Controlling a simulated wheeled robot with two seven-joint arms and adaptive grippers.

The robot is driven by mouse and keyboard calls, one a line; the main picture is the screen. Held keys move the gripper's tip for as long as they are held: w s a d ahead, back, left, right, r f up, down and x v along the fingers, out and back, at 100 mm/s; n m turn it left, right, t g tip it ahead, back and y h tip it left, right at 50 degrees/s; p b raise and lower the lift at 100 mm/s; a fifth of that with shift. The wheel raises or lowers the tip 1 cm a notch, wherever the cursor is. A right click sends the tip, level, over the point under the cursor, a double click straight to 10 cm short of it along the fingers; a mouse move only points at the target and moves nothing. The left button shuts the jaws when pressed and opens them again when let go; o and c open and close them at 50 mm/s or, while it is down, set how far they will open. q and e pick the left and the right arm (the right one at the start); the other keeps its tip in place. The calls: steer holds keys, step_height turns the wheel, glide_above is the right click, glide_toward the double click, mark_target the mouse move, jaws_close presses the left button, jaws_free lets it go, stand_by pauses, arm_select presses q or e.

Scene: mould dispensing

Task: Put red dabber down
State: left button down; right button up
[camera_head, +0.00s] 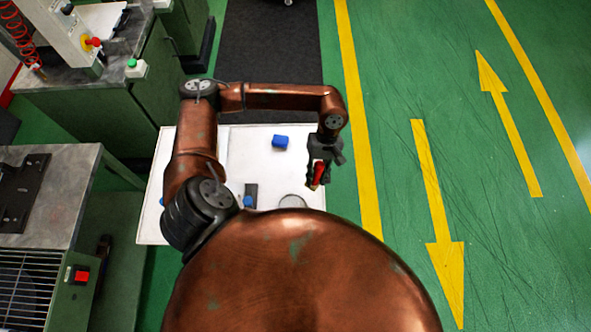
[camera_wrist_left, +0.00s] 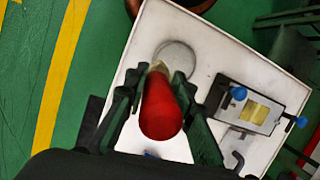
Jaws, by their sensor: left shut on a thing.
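The red dabber (camera_head: 319,174) is held in my left gripper (camera_head: 317,182) over the right side of the white table (camera_head: 240,150). In the left wrist view the dabber (camera_wrist_left: 161,105) sits between the two dark fingers of the left gripper (camera_wrist_left: 155,88). Its pale tip points toward a round grey disc (camera_wrist_left: 177,57) on the table. The disc also shows in the head view (camera_head: 292,201), partly hidden by my body. I cannot tell whether the tip touches it. My right gripper is not in view.
A metal mould with blue knobs (camera_wrist_left: 253,108) lies beside the disc. Green workbenches (camera_head: 60,190) stand to the left. Open green floor with yellow markings lies to the right.

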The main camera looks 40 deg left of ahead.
arm_select(q)
steer(key=n, duration=0.1)
steer(key=s+n, duration=0.1)
steer(key=s+f+n+t+h+p, duration=0.1)
steer(key=n, duration=0.1)
steer(key=shift+s+a, duration=0.15)
steer(key=shift+a, duration=0.15)
steer(key=n, duration=0.1)
steer(key=f+n, duration=0.1)
steer(key=w+f+n+t, duration=0.1)
steer(key=shift+a+n+p, duration=0.35)
steer(key=shift+n+p, duration=0.05)
steer(key=s+a+n+t+p, duration=0.2)
steer(key=s+n+t, duration=0.1)
steer(key=n, duration=0.5)
steer(key=shift+y, duration=0.3)
steer(key=w+a+f+p, duration=0.1)
steer(key=w+a+f, duration=0.2)
steer(key=f, duration=0.1)
steer(key=w+a+f, duration=0.3)
steer(key=f, duration=0.2)
steer(key=w+a+f+p, duration=0.1)
steer(key=w+a+f, duration=0.2)
steer(key=w+f, duration=0.1)
steer(key=shift+a+f+p, duration=0.2)
steer(key=shift+a+p, duration=0.1)
steer(key=shift+p, duration=0.05)
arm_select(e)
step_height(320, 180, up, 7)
